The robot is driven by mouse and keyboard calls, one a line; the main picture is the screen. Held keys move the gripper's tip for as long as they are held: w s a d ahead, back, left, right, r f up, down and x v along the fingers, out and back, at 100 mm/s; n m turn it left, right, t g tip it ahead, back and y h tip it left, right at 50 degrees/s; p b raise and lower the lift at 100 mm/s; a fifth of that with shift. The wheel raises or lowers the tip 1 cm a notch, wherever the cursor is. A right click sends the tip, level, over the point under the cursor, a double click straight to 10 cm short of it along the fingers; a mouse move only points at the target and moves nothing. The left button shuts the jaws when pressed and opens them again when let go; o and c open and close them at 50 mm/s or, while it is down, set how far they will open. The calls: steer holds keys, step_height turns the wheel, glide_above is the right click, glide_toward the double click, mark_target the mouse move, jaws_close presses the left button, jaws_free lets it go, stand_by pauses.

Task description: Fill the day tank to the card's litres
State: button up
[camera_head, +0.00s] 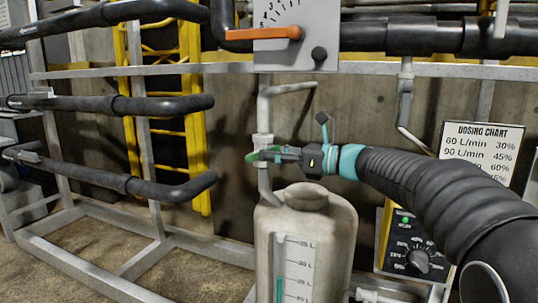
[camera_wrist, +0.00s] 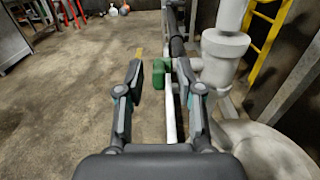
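The pale day tank (camera_head: 330,225) stands at the front centre in the head view. Its sight gauge (camera_head: 279,255) has a litre scale and a teal column in its lower part; the lower labels are hard to read. A pipe with a green valve handle (camera_head: 252,156) rises behind the tank. My gripper (camera_head: 268,154) is at this handle. In the wrist view my gripper (camera_wrist: 160,78) is open, with a green handle part (camera_wrist: 158,75) between its fingers; contact cannot be told. A dosing chart (camera_head: 481,150) lists L/min against percent, partly hidden by my arm. No litres card is identifiable.
A dial box (camera_head: 409,250) with a lit green lamp stands right of the tank. A scale panel (camera_head: 295,20) with an orange pointer (camera_head: 265,33) hangs above. Black pipes on a grey frame (camera_head: 110,68) and a yellow ladder (camera_head: 195,110) stand left. The floor (camera_wrist: 80,90) left is mostly clear.

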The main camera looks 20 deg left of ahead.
steer(key=shift+a, duration=0.55)
jaws_close()
